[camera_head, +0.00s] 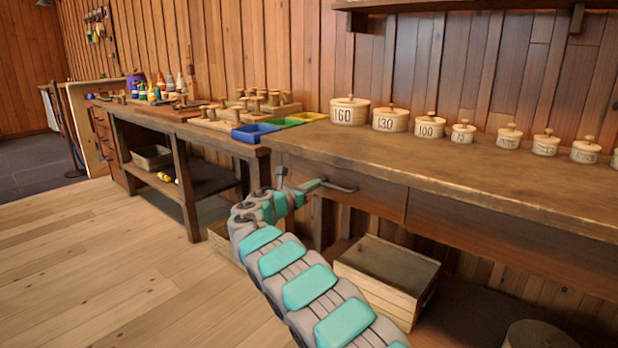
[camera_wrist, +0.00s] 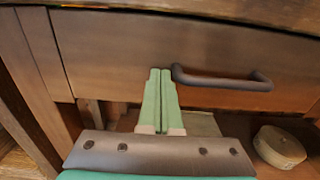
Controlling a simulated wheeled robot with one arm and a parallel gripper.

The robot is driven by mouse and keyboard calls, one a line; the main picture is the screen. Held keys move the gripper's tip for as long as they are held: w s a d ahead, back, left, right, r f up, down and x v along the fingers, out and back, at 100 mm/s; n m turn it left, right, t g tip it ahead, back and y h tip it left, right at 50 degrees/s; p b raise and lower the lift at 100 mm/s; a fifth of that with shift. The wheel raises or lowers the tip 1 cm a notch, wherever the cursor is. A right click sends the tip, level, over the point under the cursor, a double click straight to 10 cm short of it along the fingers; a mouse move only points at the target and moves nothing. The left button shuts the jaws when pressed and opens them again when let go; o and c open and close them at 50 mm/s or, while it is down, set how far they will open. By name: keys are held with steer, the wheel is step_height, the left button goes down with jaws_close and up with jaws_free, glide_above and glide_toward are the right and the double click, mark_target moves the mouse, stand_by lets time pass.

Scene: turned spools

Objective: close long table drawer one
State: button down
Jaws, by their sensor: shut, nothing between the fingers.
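The long table (camera_head: 480,175) has a dark wooden drawer (camera_head: 375,198) under the left end of its top, and it also shows in the wrist view (camera_wrist: 120,55). The drawer front looks flush or nearly flush with the table's front. Its dark bar handle (camera_head: 340,188) runs level across the front and shows in the wrist view (camera_wrist: 225,82). My gripper (camera_head: 318,183) is shut and empty, with its green fingers together. In the wrist view the fingertips (camera_wrist: 160,72) point at the drawer front, just left of the handle's left end. I cannot tell whether they touch it.
Numbered lidded wooden pots (camera_head: 390,120) stand on the long table. A wooden crate (camera_head: 388,280) sits below it, and a round block (camera_wrist: 279,147) lies on the lower shelf. A second workbench (camera_head: 187,200) with coloured trays stands left. The floor (camera_head: 90,270) at left is clear.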

steer(key=shift+w+d+r, duration=0.1)
steer(key=shift+w+d, duration=0.1)
steer(key=shift+w, duration=0.05)
